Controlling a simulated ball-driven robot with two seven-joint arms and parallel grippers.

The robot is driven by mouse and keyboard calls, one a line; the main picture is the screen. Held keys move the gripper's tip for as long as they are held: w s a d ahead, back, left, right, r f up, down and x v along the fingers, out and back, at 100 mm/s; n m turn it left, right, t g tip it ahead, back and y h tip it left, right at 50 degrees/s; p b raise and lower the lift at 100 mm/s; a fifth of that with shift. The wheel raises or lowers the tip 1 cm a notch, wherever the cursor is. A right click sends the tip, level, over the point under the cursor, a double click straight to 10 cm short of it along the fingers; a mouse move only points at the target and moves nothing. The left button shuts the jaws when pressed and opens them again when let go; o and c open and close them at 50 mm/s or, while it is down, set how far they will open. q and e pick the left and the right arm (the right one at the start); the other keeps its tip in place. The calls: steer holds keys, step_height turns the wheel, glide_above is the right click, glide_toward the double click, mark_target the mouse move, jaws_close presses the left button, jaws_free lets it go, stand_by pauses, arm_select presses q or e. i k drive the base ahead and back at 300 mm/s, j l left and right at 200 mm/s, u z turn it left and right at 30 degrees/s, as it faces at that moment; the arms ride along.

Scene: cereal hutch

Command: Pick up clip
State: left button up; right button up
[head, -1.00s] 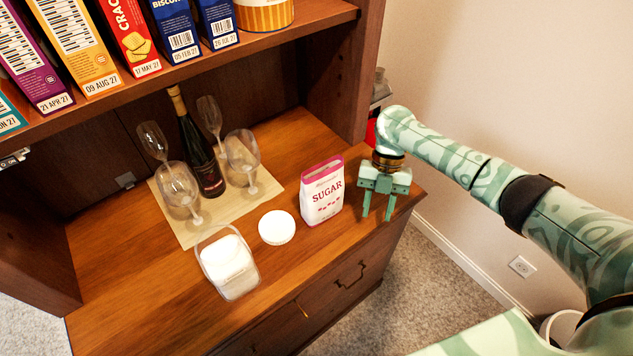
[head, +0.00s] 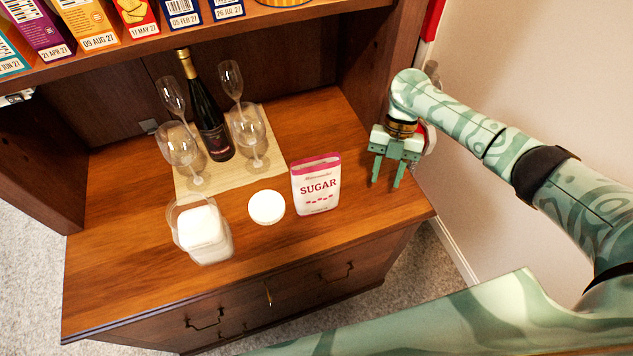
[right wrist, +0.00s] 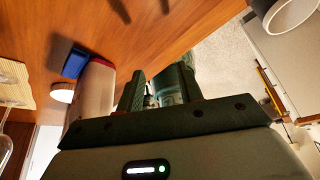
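No clip can be made out for sure in the head view. In the right wrist view a small blue thing (right wrist: 75,62) shows by the sugar bag (right wrist: 97,88); it may be the clip, and whether it touches the bag I cannot tell. In the head view the white sugar bag (head: 317,187) with a pink top stands upright and hides what is behind it. My right gripper (head: 387,180) is open and empty, over the right end of the counter, right of the bag. Its fingers (right wrist: 152,88) show apart in the wrist view. My left gripper is not in view.
A white round lid (head: 266,207) and a clear container with white contents (head: 202,228) are left of the bag. A dark bottle (head: 208,120) and several glasses stand on a mat (head: 215,180). A shelf of boxes (head: 180,12) overhangs the back. The counter's right end is mostly clear.

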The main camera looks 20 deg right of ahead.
mark_target(315, 181)
steer(key=i+j+u, duration=0.1)
steer(key=u, duration=0.3)
steer(key=k+l+u, duration=0.1)
steer(key=l+u, duration=0.3)
steer(key=k+l+u, duration=0.15)
steer(key=l+u, duration=0.3)
steer(key=l, duration=0.1)
